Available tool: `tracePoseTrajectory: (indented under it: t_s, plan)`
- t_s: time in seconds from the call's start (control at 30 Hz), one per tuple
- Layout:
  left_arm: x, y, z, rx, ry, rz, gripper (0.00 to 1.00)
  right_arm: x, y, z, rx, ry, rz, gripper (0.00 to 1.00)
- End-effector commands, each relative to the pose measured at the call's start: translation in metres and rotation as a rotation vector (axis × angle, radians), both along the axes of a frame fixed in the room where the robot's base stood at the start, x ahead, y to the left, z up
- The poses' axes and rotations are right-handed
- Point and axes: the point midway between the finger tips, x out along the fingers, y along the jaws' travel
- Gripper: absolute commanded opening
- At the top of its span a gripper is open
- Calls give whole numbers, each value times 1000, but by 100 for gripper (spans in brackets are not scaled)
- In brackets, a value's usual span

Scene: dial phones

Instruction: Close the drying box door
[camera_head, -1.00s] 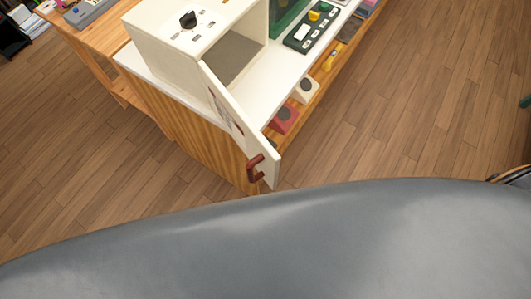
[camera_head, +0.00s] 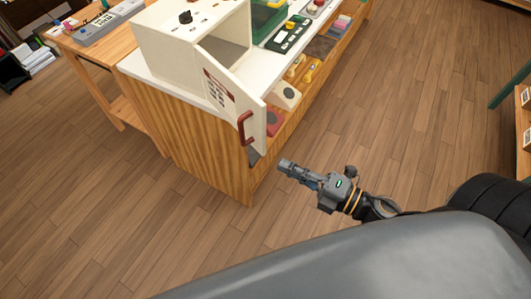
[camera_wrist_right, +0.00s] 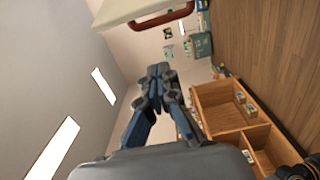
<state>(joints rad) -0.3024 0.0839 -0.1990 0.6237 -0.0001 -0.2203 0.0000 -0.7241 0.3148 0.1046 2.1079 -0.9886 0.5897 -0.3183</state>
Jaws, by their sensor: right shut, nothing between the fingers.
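The drying box (camera_head: 180,40) is a cream box with a black knob on top, standing on the white top of a wooden counter. Its door (camera_head: 222,88) stands open and swings out past the counter's front edge, with a dark red handle (camera_head: 246,128) near its free edge. My right gripper (camera_head: 284,166) is shut and empty, to the right of and below the handle, apart from it. In the right wrist view the shut fingers (camera_wrist_right: 158,72) point toward the handle (camera_wrist_right: 162,18) and the door edge (camera_wrist_right: 125,10) at the top. My left gripper is not in view.
The wooden counter (camera_head: 195,140) has open shelves with several phones and small items on its right side. A green and black keypad device (camera_head: 290,35) sits on top. Another wooden table (camera_head: 85,50) stands at the left. Wooden floor (camera_head: 390,110) is clear to the right.

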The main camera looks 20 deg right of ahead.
Motion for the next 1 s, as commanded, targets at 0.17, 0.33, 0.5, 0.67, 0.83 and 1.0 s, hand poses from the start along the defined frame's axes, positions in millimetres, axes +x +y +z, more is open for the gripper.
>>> tracePoseTrajectory:
  t_s: [0.17, 0.33, 0.5, 0.67, 0.83, 1.0]
  plan:
    - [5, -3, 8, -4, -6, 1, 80, 12, 10, 7, -6, -13, 8, 0]
    - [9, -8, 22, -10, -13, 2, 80, 39, 30, 9, -3, -13, 7, 0]
    - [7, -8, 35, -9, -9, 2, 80, 69, 52, 8, -2, -10, 5, 0]
    - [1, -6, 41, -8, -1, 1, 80, 85, 47, 4, -8, -6, 2, 0]
    - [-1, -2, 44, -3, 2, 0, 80, 90, 29, 4, -6, -6, 4, 0]
    - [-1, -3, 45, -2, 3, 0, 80, 91, 23, 3, -4, -6, 5, 0]
